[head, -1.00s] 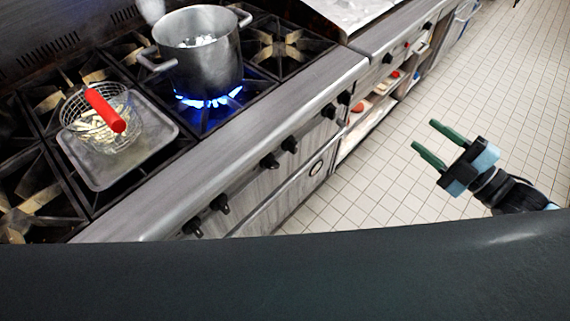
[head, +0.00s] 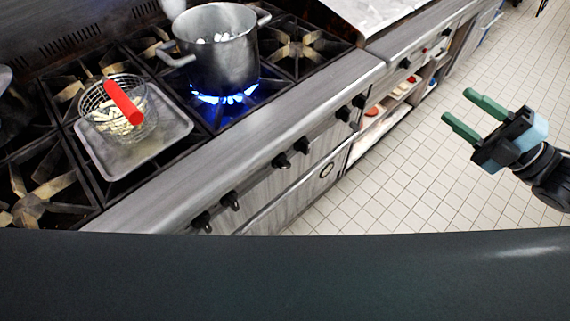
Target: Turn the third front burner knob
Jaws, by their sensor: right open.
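Several black burner knobs stand in a row along the stove's front panel. Counted from the left, the third knob (head: 281,160) sits close beside another knob (head: 302,145). The left end of the row has two more knobs, one of them here (head: 231,200). My right gripper (head: 457,105) is open and empty, with two green fingers pointing toward the stove. It is over the tiled floor at the right, well apart from the knobs. My left gripper is not in view.
A steel pot (head: 218,62) stands over a lit blue flame. A wire basket with a red handle (head: 123,103) holds pale strips on a metal tray (head: 180,127). Shelves (head: 385,112) lie under the neighbouring counter. The tiled floor (head: 400,180) before the stove is clear.

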